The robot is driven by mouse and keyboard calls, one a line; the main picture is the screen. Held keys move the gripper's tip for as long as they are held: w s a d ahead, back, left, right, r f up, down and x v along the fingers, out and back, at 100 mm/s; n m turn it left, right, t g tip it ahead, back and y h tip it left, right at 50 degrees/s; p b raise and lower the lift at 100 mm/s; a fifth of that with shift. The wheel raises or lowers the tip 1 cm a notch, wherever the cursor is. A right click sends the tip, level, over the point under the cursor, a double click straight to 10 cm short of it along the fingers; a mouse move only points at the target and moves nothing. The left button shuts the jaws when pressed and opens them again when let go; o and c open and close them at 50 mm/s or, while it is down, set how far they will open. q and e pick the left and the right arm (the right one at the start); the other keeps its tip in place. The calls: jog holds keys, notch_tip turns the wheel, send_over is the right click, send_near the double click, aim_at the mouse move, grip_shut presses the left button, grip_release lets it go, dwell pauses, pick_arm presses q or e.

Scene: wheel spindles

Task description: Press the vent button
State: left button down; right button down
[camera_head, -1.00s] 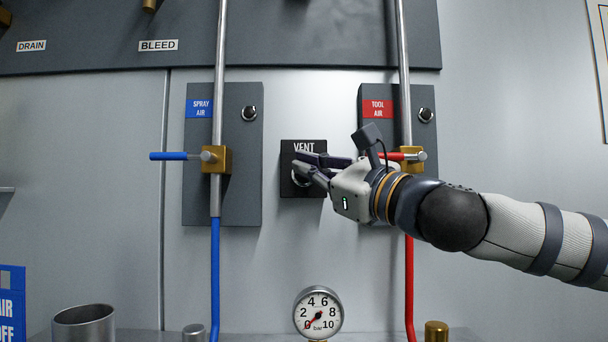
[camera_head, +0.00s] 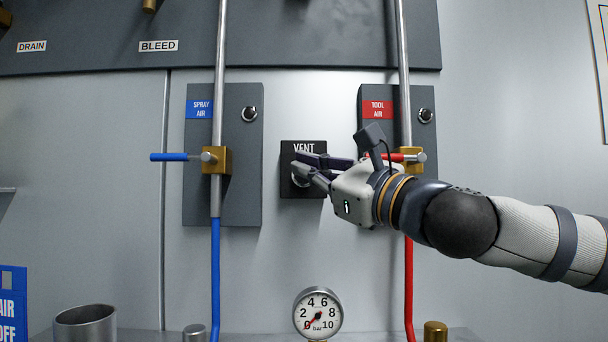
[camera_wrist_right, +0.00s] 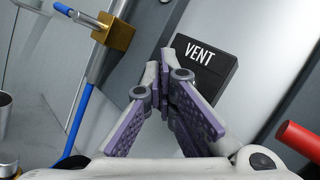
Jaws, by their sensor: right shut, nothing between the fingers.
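The black vent box (camera_head: 289,148) with a white VENT label is on the wall between the two valve panels. It also shows in the right wrist view (camera_wrist_right: 210,72), partly behind the fingers. A pale rim of the vent button (camera_head: 298,183) shows at the fingertips in the head view; the rest of it is hidden. My right gripper (camera_head: 297,166) is shut and empty, its fingertips in front of the button. I cannot tell whether they touch it. In the right wrist view the closed fingers (camera_wrist_right: 165,62) hide the button. My left gripper is not in view.
The red valve handle (camera_head: 385,156) is close behind my right gripper, on the tool air panel. The blue valve handle (camera_head: 170,156) is to the left, on the spray air panel. A pressure gauge (camera_head: 318,313) stands below, its needle near 0. A metal cup (camera_head: 84,325) is at lower left.

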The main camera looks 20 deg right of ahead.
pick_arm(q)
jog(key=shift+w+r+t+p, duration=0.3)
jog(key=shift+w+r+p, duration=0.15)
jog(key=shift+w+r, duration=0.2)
pick_arm(e)
jog(key=s, duration=0.2)
jog(key=s+a, duration=0.1)
jog(key=s, duration=0.1)
jog(key=shift+s+a, duration=0.15)
jog(key=shift+s, duration=0.2)
